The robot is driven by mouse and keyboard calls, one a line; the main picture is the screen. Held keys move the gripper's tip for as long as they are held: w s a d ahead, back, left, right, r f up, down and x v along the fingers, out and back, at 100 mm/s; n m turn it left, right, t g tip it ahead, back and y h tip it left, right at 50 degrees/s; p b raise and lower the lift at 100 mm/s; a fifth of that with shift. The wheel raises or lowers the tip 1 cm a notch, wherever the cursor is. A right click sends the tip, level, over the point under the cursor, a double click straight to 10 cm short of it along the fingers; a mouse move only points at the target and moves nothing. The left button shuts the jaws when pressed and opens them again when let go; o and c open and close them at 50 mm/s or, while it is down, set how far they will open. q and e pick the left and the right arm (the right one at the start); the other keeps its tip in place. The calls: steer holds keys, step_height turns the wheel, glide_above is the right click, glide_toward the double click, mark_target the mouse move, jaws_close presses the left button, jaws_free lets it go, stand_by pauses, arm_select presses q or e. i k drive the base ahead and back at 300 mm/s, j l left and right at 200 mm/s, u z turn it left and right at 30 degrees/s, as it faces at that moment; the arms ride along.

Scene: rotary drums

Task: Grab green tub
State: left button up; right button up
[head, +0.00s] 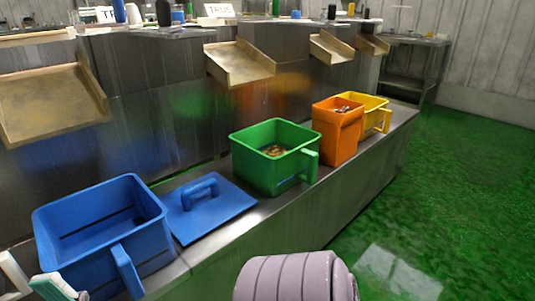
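The green tub (262,174) stands upright on the metal ledge, right of the middle of the head view. It is open at the top, with brownish pieces inside and a green handle (309,166) on its right side. My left gripper (36,283) is at the bottom left corner, partly cut off by the frame. Its two fingertips are apart with nothing seen between them. It is close to the blue tub and well away from the green tub. My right gripper is out of view.
The open blue tub (75,251) stands at left, beside a flat blue lid (222,211) with a handle. An orange tub (334,143) and a yellow tub (383,120) stand right of the green one. Metal chutes (240,62) jut out above the ledge (300,212).

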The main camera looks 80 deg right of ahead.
mark_target(273, 155)
steer(key=z, duration=2.6)
steer(key=i+j, duration=0.05)
steer(key=j, duration=0.05)
